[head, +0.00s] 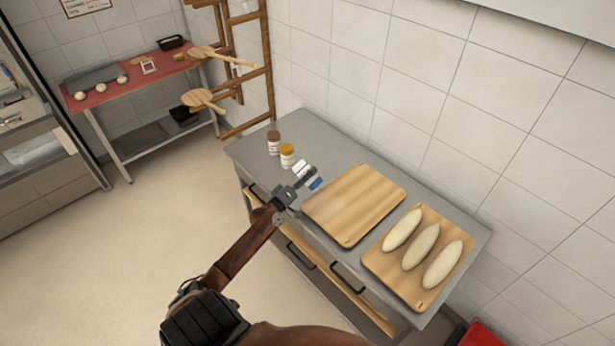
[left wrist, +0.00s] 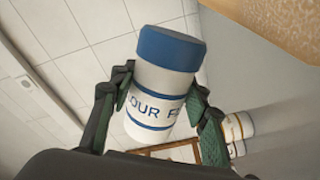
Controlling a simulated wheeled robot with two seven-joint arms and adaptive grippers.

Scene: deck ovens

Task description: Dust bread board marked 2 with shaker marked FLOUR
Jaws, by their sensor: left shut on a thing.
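My left gripper (head: 304,177) is shut on the FLOUR shaker (head: 315,183), a white bottle with a blue cap. In the left wrist view the shaker (left wrist: 158,85) sits between both fingers, with part of the word FLOUR readable. It is tilted in the head view, cap towards the lower right, over the left end of the empty bread board (head: 362,198). That board looks slightly paler near its left corner. A second bread board (head: 425,301) on the right carries three pale loaves (head: 421,247). The number marks on the boards are too small to read. My right gripper is not in view.
A brown-capped shaker (head: 273,144) and a yellow-capped shaker (head: 287,156) stand on the grey counter (head: 325,142), behind and left of my left gripper. A tiled wall runs along the counter's back. A red-topped table (head: 135,79) stands far left.

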